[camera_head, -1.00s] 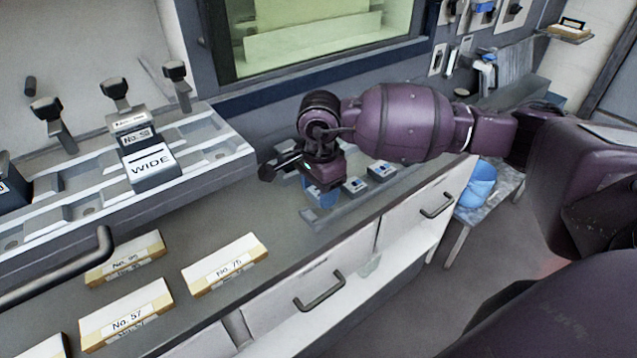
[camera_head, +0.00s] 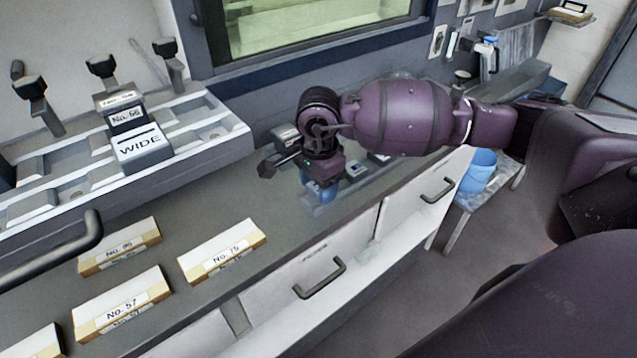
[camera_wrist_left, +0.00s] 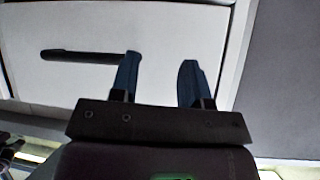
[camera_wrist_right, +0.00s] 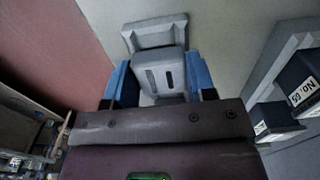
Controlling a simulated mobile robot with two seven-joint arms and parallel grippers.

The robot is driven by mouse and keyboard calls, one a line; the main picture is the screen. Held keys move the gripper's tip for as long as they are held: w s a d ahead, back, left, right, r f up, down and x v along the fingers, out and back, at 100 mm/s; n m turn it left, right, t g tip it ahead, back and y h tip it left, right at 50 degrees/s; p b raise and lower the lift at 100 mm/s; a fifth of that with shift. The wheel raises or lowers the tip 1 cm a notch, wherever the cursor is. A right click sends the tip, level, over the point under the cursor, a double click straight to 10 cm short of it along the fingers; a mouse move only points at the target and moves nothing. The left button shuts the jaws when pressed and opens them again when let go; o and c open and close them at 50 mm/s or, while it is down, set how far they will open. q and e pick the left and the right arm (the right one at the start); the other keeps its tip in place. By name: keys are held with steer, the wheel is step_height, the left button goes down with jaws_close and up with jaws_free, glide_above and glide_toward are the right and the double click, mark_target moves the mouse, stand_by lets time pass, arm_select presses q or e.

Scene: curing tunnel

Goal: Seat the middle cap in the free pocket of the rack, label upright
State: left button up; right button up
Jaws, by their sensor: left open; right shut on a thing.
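My right gripper (camera_head: 280,152) is over the counter, right of the long grey rack-like fixture (camera_head: 75,195). In the right wrist view its blue fingers (camera_wrist_right: 158,85) are shut on a grey cap (camera_wrist_right: 160,72), which has two dark slots and a wider far end. The fixture holds a block marked WIDE (camera_head: 142,146) and has empty recesses. My left gripper (camera_wrist_left: 160,80) is open and empty before a white drawer; the head view does not show it.
Drawer handles (camera_head: 320,278) stick out below. A blue bucket (camera_head: 478,170) stands at right.

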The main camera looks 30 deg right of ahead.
steer(key=shift+f, duration=0.25)
steer(key=o, duration=1)
step_height(320, 180, up, 11)
steer(key=shift+f, duration=0.1)
stand_by(0.4)
